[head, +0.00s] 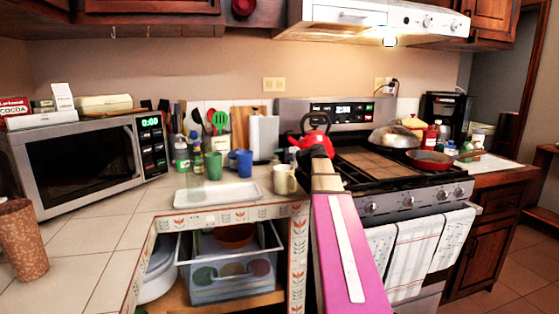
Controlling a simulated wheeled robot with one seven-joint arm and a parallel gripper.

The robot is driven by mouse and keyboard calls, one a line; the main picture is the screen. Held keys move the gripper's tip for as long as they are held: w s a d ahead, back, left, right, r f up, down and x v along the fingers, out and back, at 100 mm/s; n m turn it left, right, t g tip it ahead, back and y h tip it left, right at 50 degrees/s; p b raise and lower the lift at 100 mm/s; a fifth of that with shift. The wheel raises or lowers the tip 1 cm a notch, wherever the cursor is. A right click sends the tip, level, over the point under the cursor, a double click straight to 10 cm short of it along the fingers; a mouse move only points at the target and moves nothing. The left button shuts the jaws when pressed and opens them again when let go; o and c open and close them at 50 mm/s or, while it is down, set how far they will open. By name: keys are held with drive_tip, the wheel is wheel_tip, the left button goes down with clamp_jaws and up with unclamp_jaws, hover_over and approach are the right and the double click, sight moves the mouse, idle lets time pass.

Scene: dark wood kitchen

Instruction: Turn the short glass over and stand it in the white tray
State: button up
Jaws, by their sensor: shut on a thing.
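The white tray (217,195) lies flat and empty on the tiled counter, near its front edge. My arm reaches up and away, right of the tray. My gripper (319,153) is at its far end, in front of the stove and red kettle, largely covered by my own arm. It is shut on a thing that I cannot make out. I cannot pick out the short glass for certain. A green cup (213,166), a blue cup (244,163) and a cream mug (285,180) stand behind and right of the tray.
A microwave (80,160) fills the left counter, with a brown patterned tumbler (20,240) before it. Bottles and a utensil holder stand behind the cups. The red kettle (303,142) and a red pan (430,159) sit on the stove. Tiles left of the tray are clear.

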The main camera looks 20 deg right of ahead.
drive_tip(key=o, duration=0.9)
